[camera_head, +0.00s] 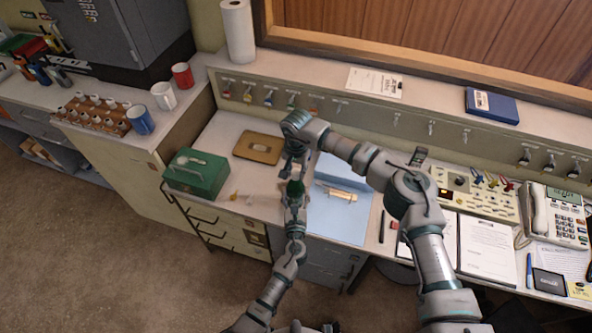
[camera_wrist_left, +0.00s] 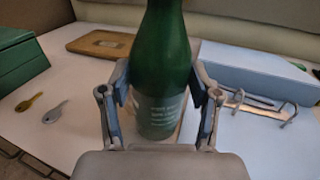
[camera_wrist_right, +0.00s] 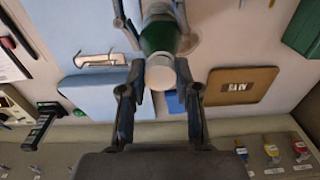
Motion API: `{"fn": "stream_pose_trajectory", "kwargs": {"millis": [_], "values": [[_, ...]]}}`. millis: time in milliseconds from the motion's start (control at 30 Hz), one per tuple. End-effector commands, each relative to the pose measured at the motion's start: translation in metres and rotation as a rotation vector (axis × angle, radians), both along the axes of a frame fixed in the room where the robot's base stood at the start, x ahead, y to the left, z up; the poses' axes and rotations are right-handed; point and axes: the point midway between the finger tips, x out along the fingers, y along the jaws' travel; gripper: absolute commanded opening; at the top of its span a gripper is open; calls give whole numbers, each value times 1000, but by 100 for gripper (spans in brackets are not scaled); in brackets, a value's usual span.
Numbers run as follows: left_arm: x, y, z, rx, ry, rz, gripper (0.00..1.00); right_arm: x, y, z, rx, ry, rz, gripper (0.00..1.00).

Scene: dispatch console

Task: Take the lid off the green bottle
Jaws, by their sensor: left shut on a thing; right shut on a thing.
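The green bottle (camera_head: 295,187) stands upright above the counter, between my two grippers; its labelled body fills the middle of the left wrist view (camera_wrist_left: 160,50). My left gripper (camera_head: 294,203) is shut around the lower body, with a finger on each side in the left wrist view (camera_wrist_left: 165,95). The white lid (camera_wrist_right: 160,73) is on the bottle's end in the right wrist view. My right gripper (camera_head: 296,166) is shut on the lid, its fingertips on both sides of it.
A green box (camera_head: 197,178) and loose keys (camera_wrist_left: 54,113) lie left of the bottle. A brown board (camera_head: 257,147) lies behind. A pale blue box (camera_wrist_left: 250,72) and a brass-coloured clip (camera_head: 341,194) are to the right. Key hooks line the back panel.

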Motion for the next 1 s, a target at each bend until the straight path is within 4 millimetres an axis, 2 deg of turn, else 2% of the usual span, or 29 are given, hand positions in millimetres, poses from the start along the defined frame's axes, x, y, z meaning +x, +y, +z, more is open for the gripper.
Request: {"fn": "stream_pose_trajectory", "kwargs": {"millis": [33,467,1000], "values": [[1,5,-3,-2,6,10,0,0,-2,1,-5,1,-3,0],[1,6,-5,-2,9,11,0,-1,-1,12,-4,4,-1,0],[0,1,-3,-1,6,2,0,0,0,22,0,4,1,0]]}}
